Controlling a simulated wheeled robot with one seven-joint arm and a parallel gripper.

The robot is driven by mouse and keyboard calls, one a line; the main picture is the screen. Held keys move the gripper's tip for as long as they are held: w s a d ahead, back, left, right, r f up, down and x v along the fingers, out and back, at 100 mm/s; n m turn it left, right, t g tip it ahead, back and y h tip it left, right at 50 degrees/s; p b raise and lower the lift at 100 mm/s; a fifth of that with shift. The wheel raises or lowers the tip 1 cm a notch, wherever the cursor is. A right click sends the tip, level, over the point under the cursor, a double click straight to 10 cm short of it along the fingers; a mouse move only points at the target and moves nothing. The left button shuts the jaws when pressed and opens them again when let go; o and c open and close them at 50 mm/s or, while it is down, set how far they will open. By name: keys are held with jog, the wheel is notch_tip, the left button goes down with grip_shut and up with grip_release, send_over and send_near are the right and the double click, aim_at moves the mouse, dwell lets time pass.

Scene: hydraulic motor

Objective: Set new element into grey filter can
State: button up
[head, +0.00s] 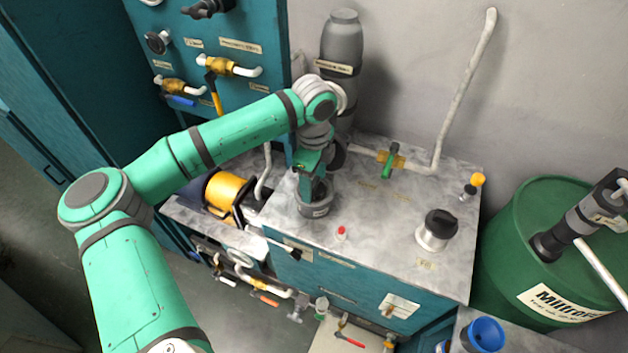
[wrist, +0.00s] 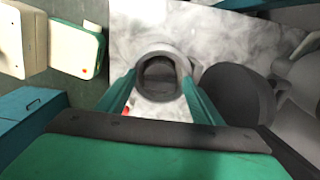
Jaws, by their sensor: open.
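The grey filter can (head: 314,208) stands upright at the front left of the bench top. In the wrist view the can (wrist: 146,58) shows its round rim from above. My gripper (head: 318,186) is over the can's mouth, fingers pointing down. In the wrist view my gripper (wrist: 160,78) is open, with one finger at each side of the mouth. Something dark and brownish shows inside the can; I cannot tell whether it is the new element or the can's floor. No element shows clearly elsewhere. A pale cylinder with a black top (head: 437,229) stands at the bench's right; I cannot tell what it is.
A small red-topped item (head: 341,233) lies right of the can. A tall grey cylinder (head: 342,45) stands behind my wrist. A green-handled valve (head: 388,160) and pipe are at the back. A green drum (head: 535,215) stands at right. The bench middle is mostly clear.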

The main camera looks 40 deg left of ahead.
notch_tip(320, 180, up, 12)
dwell(0.5)
jog(key=shift+w, duration=0.1)
